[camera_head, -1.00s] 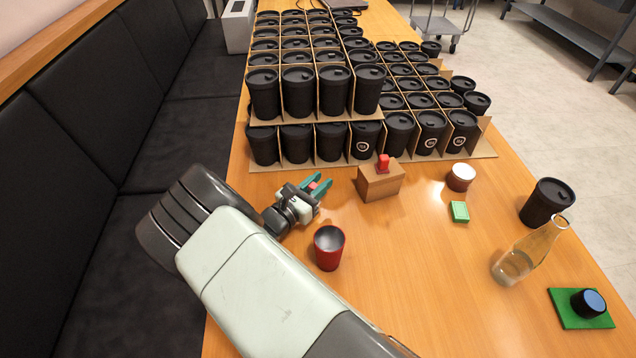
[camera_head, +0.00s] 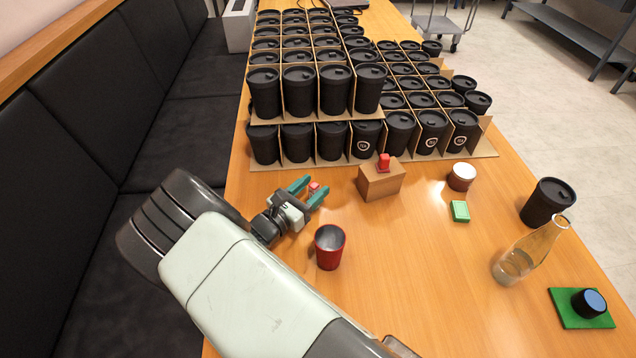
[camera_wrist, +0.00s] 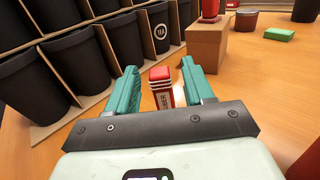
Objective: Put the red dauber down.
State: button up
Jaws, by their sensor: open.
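The red dauber (camera_wrist: 160,88), with a red cap and a red-and-white body, stands on the table between the two teal fingers of my gripper (camera_wrist: 165,88) in the wrist view. A gap shows on each side of it, so the fingers are open. Its lower part is hidden by the gripper body. In the head view only the red top of the dauber (camera_head: 314,187) shows between the fingertips of my gripper (camera_head: 307,188). Another red-topped piece (camera_head: 384,162) sits on a wooden block (camera_head: 380,183) to the right.
A red cup (camera_head: 329,250) stands close to my gripper's lower right. Black lidded cups (camera_head: 263,145) in cardboard dividers fill the back. A lidded jar (camera_head: 461,178), green box (camera_head: 460,211), black cup (camera_head: 546,203) and glass bottle (camera_head: 528,254) stand to the right. The table's middle is clear.

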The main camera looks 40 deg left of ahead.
jog(key=s, duration=0.9)
jog(key=shift+s, duration=0.1)
jog(key=w+d+r+m+g+h, duration=0.9)
jog(key=w+d+r+m, duration=0.5)
jog(key=d+r, duration=0.35)
jog(key=d+r+m+g+y, duration=0.3)
jog(key=d+r+m+g, duration=0.45)
jog(key=d+r, duration=0.6)
jog(key=s+d+r+m+t+y, duration=0.2)
jog(key=s+d+r+m+y, duration=0.1)
jog(key=s+d+m, duration=0.4)
jog(key=s+d+r+m+t+y, duration=0.2)
jog(key=s+d+r+m+y, duration=0.1)
jog(key=s+d+r+m, duration=0.2)
jog(key=shift+s+d+r+m, duration=0.15)
jog(key=shift+s+d+m, duration=0.9)
jog(key=shift+s+d, duration=0.85)
